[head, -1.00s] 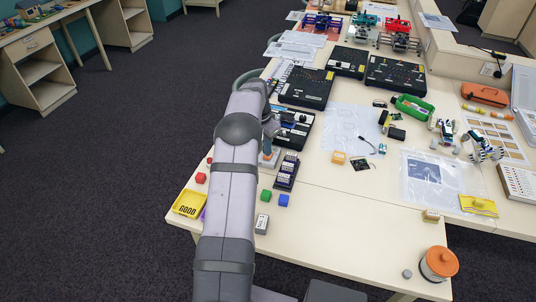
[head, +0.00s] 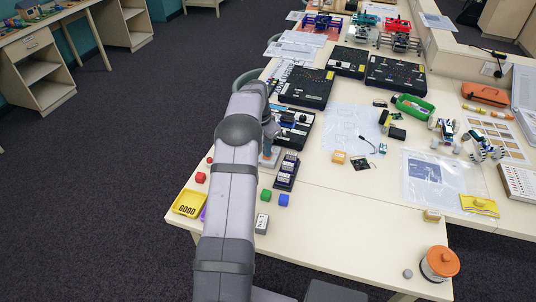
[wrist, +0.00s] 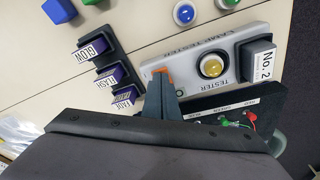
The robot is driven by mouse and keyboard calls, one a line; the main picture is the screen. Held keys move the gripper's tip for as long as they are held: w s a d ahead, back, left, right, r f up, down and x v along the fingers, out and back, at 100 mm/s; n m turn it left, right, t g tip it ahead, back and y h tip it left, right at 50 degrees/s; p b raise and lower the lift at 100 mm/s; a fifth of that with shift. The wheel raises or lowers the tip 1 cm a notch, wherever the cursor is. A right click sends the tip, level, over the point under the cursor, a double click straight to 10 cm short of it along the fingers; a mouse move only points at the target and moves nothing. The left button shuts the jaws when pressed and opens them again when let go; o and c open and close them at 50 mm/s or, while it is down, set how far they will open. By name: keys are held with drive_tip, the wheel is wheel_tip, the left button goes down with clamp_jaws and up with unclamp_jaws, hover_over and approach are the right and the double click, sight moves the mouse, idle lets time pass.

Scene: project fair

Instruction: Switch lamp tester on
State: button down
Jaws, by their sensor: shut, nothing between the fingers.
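The lamp tester (wrist: 216,35) is a light grey box lettered "LAMP TESTER" in the wrist view. It carries a yellow dome lamp (wrist: 212,66) in a pale ring, and a block marked "No. 2" (wrist: 263,62) sits at its right end. I cannot tell whether the lamp is lit. In the head view my arm hides most of the tester (head: 268,161).
A black rack (wrist: 119,67) with purple blocks marked GLOW, FLASH and FADE stands just left of the tester. A black board (wrist: 262,104) with coloured leads lies along its near side. A blue cube (head: 283,200) and green cube (head: 266,195) stand nearby.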

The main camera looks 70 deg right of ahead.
drive_tip(key=shift+f, duration=0.15)
wheel_tip(320, 180, up, 7)
drive_tip(key=p, duration=0.5)
idle(0.6)
idle(0.3)
